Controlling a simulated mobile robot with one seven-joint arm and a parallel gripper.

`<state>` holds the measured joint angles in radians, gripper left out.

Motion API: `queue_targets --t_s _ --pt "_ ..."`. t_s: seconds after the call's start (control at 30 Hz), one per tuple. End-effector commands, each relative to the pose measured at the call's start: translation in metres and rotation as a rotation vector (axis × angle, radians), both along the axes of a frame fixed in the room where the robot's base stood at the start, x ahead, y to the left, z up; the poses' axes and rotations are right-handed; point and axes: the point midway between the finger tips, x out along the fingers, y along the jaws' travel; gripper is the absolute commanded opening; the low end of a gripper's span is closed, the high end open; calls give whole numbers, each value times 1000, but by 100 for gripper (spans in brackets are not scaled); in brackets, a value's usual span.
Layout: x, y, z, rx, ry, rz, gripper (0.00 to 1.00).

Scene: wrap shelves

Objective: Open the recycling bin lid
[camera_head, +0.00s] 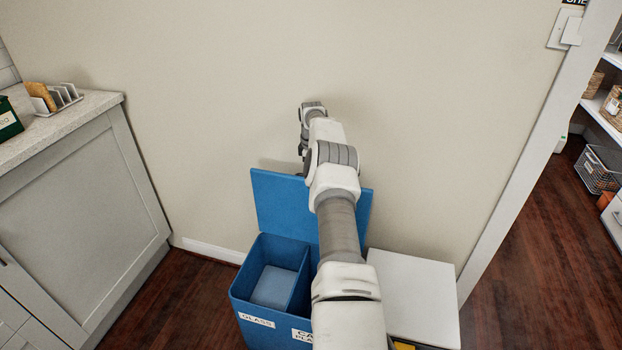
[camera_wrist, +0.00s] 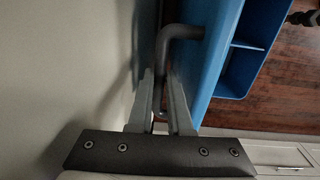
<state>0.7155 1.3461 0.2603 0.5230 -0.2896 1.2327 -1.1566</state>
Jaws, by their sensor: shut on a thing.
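The blue recycling bin (camera_head: 244,302) stands on the floor by the wall, with its compartments showing from above. Its blue lid (camera_head: 280,208) stands upright at the back, near the wall; it also shows in the wrist view (camera_wrist: 212,55). A dark bar handle (camera_wrist: 183,32) sticks out from the lid's outer face. My gripper (camera_wrist: 160,82) is between the lid and the wall, its fingers shut on the handle. In the head view my arm hides the gripper's fingers and part of the lid and bin.
A white-topped box (camera_head: 415,290) stands just right of the bin. A grey cabinet with a counter (camera_head: 85,108) is at left, holding a toast rack (camera_head: 62,97). The wall (camera_head: 200,110) is close behind the lid. A doorway with shelves is at right.

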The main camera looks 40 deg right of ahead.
Motion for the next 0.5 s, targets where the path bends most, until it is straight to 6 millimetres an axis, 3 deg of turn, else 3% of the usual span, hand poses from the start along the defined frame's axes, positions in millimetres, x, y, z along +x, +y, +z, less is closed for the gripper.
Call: queue_targets --t_s 0.03,0.5 --pt "-5 -3 -7 -1 14 -2 0" --pt "-3 -6 -6 -1 14 -2 0"
